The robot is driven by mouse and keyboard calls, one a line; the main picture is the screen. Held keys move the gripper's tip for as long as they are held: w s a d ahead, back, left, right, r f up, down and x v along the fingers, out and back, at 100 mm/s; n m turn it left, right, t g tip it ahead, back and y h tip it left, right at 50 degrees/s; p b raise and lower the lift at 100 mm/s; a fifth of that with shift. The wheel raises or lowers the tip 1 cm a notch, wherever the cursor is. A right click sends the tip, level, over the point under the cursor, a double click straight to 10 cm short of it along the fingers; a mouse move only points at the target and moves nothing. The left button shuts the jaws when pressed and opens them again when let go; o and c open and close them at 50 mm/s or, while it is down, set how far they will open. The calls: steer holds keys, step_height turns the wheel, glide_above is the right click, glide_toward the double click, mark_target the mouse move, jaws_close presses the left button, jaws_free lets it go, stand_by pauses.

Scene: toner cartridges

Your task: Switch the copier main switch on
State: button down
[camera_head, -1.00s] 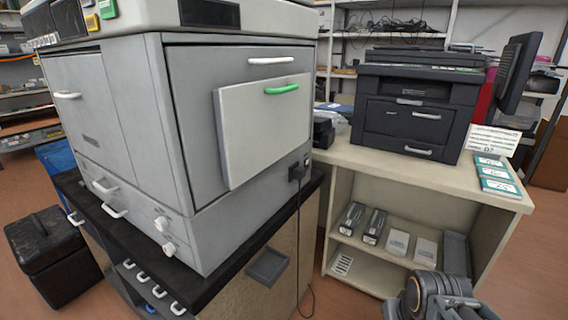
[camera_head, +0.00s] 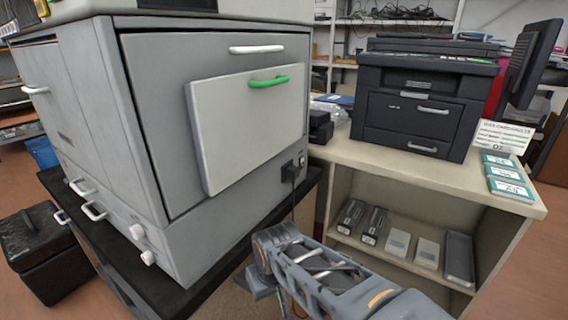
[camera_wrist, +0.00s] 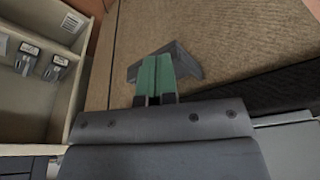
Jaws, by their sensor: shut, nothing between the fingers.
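The large grey copier (camera_head: 90,130) stands on a black-topped cabinet at left in the head view. On its right side, low near the back corner, is a small dark switch (camera_head: 301,159), just above a black plug (camera_head: 291,173) with a cord. Whether the switch is on or off is too small to tell. My gripper (camera_wrist: 156,76) shows in the wrist view with its green fingers shut together and empty. It is in front of the brown cabinet side, apart from the switch. In the head view my arm hides the fingers.
A dark grey bracket-shaped pull (camera_wrist: 186,62) on the cabinet side is behind my fingertips. The copier's side panel has a green handle (camera_head: 269,81). To the right, a beige shelf unit (camera_head: 420,176) carries a black printer (camera_head: 421,105), with toner items below.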

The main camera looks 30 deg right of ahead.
mark_target(302, 162)
steer(key=shift+d, duration=0.1)
steer(key=w+d+r+m+t+p, duration=0.1)
steer(key=w+d+r+m+p, duration=0.25)
steer(key=w+r, duration=0.3)
steer(key=w+d+r+m+t+p, duration=0.1)
steer(key=w+d+r+m+p, duration=0.1)
steer(key=d, duration=0.5)
steer(key=w+d+r+m+t+h+p, duration=0.1)
steer(key=w+d+r+m+p, duration=0.2)
steer(key=d+r, duration=0.4)
steer(key=w+d+r+m+t+p, duration=0.1)
steer(key=w+d+r+m+p, duration=0.1)
steer(key=d, duration=0.7)
step_height(302, 162, up, 3)
steer(key=shift+w+m+p, duration=0.35)
steer(key=shift+w+p, duration=0.25)
steer(key=shift+w, duration=0.4)
steer(key=w+f+b, duration=0.2)
steer(key=w+f, duration=0.6)
steer(key=w, duration=0.1)
steer(key=shift+a+f, duration=0.35)
steer(key=shift+a, duration=0.1)
